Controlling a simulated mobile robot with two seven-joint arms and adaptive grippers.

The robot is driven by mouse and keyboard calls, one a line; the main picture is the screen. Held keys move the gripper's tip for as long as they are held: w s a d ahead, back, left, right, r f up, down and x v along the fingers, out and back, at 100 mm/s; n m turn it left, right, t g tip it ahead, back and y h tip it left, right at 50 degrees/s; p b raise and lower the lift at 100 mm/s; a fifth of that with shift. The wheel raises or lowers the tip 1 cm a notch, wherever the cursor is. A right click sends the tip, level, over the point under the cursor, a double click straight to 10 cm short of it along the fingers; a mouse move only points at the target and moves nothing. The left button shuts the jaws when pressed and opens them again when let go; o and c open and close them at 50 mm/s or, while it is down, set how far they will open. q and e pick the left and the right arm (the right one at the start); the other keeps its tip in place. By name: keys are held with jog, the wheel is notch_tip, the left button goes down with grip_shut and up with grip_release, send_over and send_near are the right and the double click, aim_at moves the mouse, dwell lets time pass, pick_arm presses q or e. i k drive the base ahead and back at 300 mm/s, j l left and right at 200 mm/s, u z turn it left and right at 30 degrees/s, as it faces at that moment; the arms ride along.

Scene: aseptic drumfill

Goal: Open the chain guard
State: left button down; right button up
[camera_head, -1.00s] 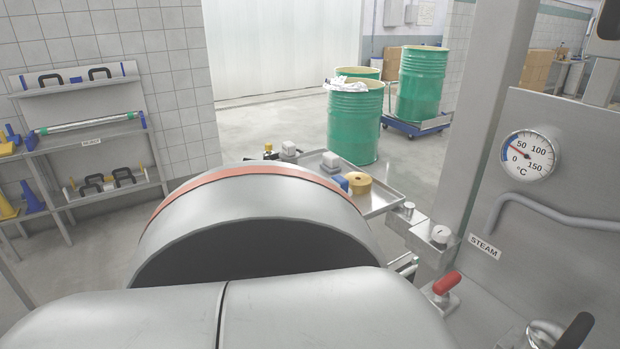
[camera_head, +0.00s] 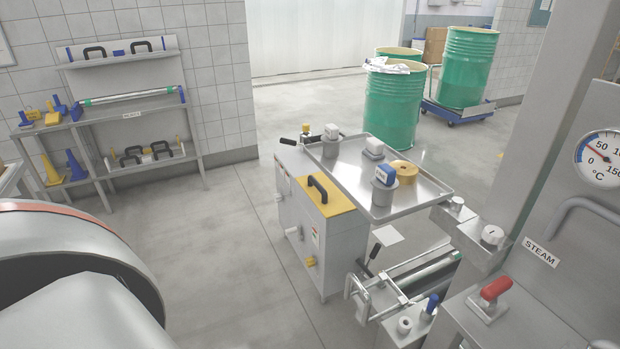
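A grey box-shaped cabinet (camera_head: 346,248) stands on the floor right of centre. Its top has a yellow panel (camera_head: 333,205) with a black bar handle (camera_head: 317,189), lying flat and closed. This looks like the chain guard, but I cannot read a label that confirms it. Neither gripper shows. A large grey arm link of mine with an orange ring fills the lower left, well apart from the cabinet. Nothing of mine touches the handle.
A steel tray (camera_head: 428,187) with small parts and a yellow roll overhangs the cabinet's right. A metal frame with rollers (camera_head: 428,273) and the steam panel (camera_head: 560,290) with a red handle lie to the right. Shelves (camera_head: 100,130) stand at left. Floor left of the cabinet is clear.

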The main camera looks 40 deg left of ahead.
aim_at(329, 200)
jog(key=u, duration=1.05)
jog(key=i+j+z, duration=0.1)
jog(key=z, duration=0.5)
jog(key=i+j+z, duration=0.35)
jog(key=j, duration=0.25)
jog(key=i+j+z, duration=0.2)
jog(key=i+j, duration=0.1)
jog(key=j, duration=0.3)
jog(key=i+j, duration=0.15)
jog(key=j, duration=0.3)
jog(key=i+j+z, duration=0.1)
jog(key=j, duration=0.3)
jog(key=i+j, duration=0.15)
jog(key=j, duration=0.3)
jog(key=i+j, duration=0.1)
jog(key=j, duration=0.35)
jog(key=i+j+z, duration=0.1)
jog(key=j, duration=0.3)
